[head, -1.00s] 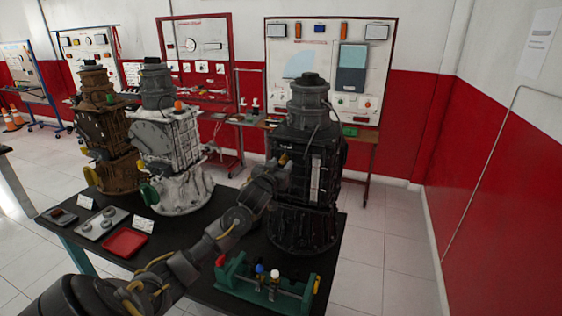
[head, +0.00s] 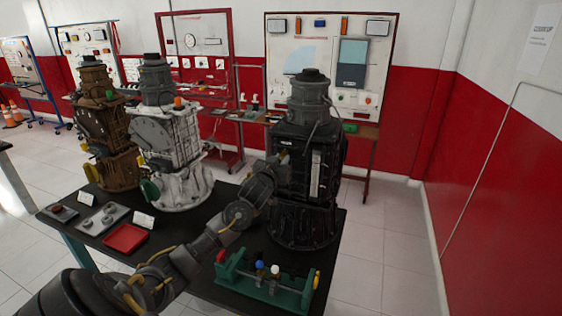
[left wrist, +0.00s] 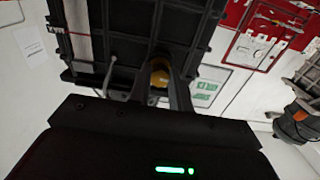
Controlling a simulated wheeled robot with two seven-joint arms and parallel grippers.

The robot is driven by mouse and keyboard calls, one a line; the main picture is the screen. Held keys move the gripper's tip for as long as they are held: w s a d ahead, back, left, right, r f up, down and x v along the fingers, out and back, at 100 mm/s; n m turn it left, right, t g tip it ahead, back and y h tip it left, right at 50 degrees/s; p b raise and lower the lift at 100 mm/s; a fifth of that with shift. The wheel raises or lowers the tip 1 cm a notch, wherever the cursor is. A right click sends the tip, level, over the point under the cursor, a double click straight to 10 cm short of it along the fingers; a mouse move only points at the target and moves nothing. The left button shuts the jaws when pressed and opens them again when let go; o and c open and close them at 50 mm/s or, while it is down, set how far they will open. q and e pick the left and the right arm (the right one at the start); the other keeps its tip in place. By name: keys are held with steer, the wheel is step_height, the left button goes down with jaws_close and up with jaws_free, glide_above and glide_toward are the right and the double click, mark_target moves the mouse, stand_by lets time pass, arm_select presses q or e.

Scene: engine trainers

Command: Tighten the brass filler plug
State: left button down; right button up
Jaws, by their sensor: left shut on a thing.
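The brass filler plug (left wrist: 160,75) shows in the left wrist view as a small yellow-brown round piece at the edge of the black engine (left wrist: 125,18). My left gripper (left wrist: 163,82) is shut on the plug, with a finger on each side of it. In the head view the black engine (head: 318,165) stands upright on the table. My left gripper (head: 279,160) is at its left side, and there the plug is mostly hidden by the gripper. My right gripper does not show.
A white engine (head: 178,140) and a brown engine (head: 103,130) stand to the left on the black table (head: 205,215). A red tray (head: 125,238), a grey tray (head: 92,221) and a green rack (head: 262,285) with coloured knobs lie in front.

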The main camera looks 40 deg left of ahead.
arm_select(q)
steer(key=m, duration=0.5)
steer(key=m+b, duration=0.1)
steer(key=m, duration=0.2)
steer(key=shift+m, duration=0.4)
steer(key=m+b, duration=0.1)
steer(key=m, duration=0.3)
steer(key=shift+a+m+b, duration=0.1)
steer(key=shift+m+b, duration=0.2)
steer(key=shift+b, duration=0.1)
steer(key=shift+m+b, duration=1.05)
steer(key=shift+m, duration=1.05)
steer(key=c, duration=1.3)
jaws_free()
steer(key=shift+r, duration=0.1)
